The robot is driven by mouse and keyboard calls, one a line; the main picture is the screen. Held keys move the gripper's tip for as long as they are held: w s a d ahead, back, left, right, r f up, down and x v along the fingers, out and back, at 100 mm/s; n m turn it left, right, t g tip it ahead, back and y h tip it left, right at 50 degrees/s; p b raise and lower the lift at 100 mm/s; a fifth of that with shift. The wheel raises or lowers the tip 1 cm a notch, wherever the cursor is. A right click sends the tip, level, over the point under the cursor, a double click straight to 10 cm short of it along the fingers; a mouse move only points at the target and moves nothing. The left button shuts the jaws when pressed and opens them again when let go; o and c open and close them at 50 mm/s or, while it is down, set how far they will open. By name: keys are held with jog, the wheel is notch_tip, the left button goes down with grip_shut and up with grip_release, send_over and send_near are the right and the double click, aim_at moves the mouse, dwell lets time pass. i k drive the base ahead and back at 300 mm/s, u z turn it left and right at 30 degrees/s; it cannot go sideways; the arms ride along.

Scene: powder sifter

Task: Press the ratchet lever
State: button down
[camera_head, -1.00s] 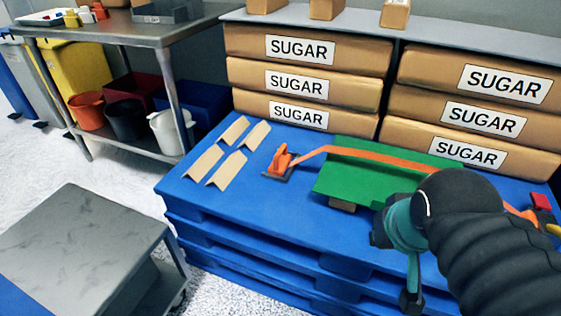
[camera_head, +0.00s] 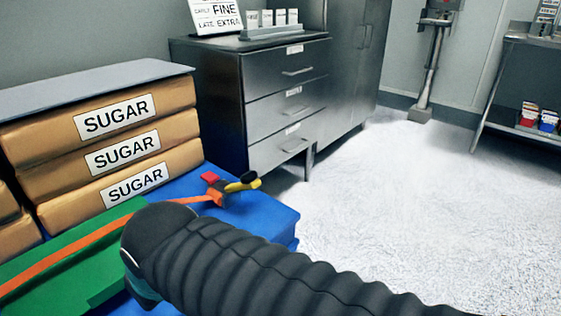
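The ratchet (camera_head: 216,192) sits on the far right part of the blue pallet, at the end of the orange strap (camera_head: 75,247). It has an orange body, a red piece and a yellow lever (camera_head: 240,184) with a black end that sticks out to the right. The strap runs over a green board (camera_head: 45,267). My black ribbed arm crosses the lower middle, in front of the ratchet. A bit of teal on my arm shows at its left end. My gripper's fingers are hidden or out of the frame.
Stacked sugar sacks (camera_head: 112,150) stand behind the board on the left. A dark drawer cabinet (camera_head: 255,95) stands just beyond the pallet (camera_head: 268,208). Open white floor (camera_head: 400,200) lies to the right, with a steel table (camera_head: 535,45) at the far right.

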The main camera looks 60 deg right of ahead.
aim_at(248, 180)
jog(key=z, duration=0.85)
jog(key=k, duration=0.5)
jog(key=u, duration=0.05)
jog(key=i, duration=0.5)
jog(key=z, duration=0.05)
